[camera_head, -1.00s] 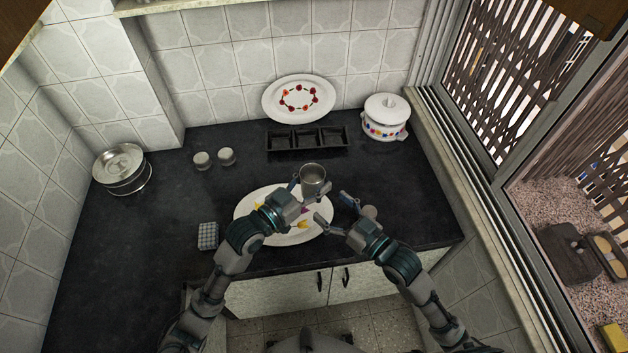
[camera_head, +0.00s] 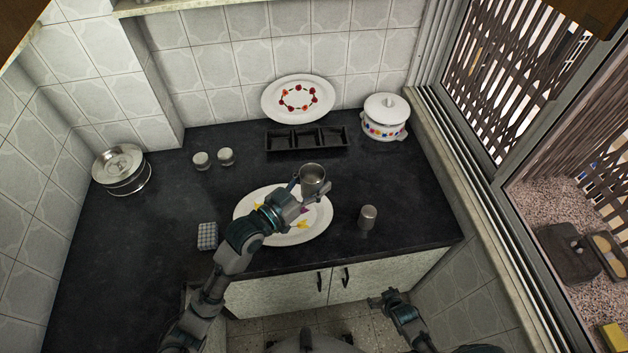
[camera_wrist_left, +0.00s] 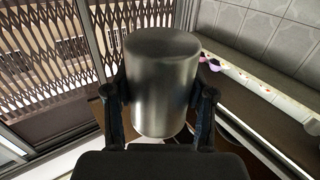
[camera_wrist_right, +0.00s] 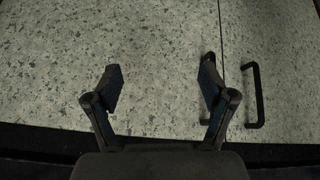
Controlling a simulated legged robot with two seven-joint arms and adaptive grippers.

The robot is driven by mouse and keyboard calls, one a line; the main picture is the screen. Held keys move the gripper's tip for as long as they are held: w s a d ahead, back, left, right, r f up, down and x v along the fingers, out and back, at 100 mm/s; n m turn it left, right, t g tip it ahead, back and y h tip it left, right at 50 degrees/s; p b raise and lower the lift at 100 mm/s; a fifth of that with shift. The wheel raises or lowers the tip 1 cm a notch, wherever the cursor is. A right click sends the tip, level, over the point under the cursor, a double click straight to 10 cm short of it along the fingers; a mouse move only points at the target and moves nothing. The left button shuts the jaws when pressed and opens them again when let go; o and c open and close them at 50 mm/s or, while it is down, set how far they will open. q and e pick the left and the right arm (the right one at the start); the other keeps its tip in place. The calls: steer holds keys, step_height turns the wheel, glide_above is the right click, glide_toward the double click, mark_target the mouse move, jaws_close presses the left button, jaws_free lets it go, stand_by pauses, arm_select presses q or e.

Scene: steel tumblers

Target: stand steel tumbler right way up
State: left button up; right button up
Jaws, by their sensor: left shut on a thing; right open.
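My left gripper (camera_head: 309,191) is shut on a steel tumbler (camera_head: 313,174), holding it above the far right part of the oval plate. A second steel tumbler (camera_head: 368,217) stands on the dark counter to the right, closed end up. My right gripper (camera_head: 383,299) is open and empty in front of the cabinet, away from both tumblers.
The oval plate (camera_head: 246,207) lies under my left arm. A black three-part tray (camera_head: 307,138), a white lidded pot (camera_head: 386,117) and a leaning plate (camera_head: 298,99) are at the back. Two small jars, a steel pot and a checked block (camera_head: 207,236) are left. The right counter is mostly clear.

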arm_select(q)
steer(key=shift+a, duration=0.1)
arm_select(e)
steer(key=s+f+m+g+h, duration=0.1)
steer(key=s+f+g, duration=0.1)
steer(key=s+f, duration=0.95)
arm_select(q)
steer(key=shift+w+a, duration=0.2)
steer(key=shift+a, duration=0.15)
steer(key=a+f+n+t+y, duration=0.3)
steer(key=a+f+n+y, duration=0.2)
steer(key=a, duration=0.6)
steer(key=s+a+f+n+t+y, duration=0.1)
steer(key=a+f+n+t+y, duration=0.2)
steer(key=a+f+n+y, duration=0.2)
steer(key=a+f+y, duration=0.3)
steer(key=a+y, duration=0.1)
steer(key=a, duration=0.3)
steer(key=shift+s+t, duration=0.15)
steer(key=shift+t, duration=0.15)
arm_select(e)
steer(key=s+a+f+g, duration=0.1)
steer(key=s+f, duration=0.3)
steer(key=s, duration=0.4)
steer(key=s+a+f+g, duration=0.2)
steer(key=s+f, duration=0.2)
steer(key=s, duration=0.5)
steer(key=shift+a+f+m, duration=0.2)
steer(key=shift+f+m, duration=0.05)
steer(key=shift+m, duration=0.05)
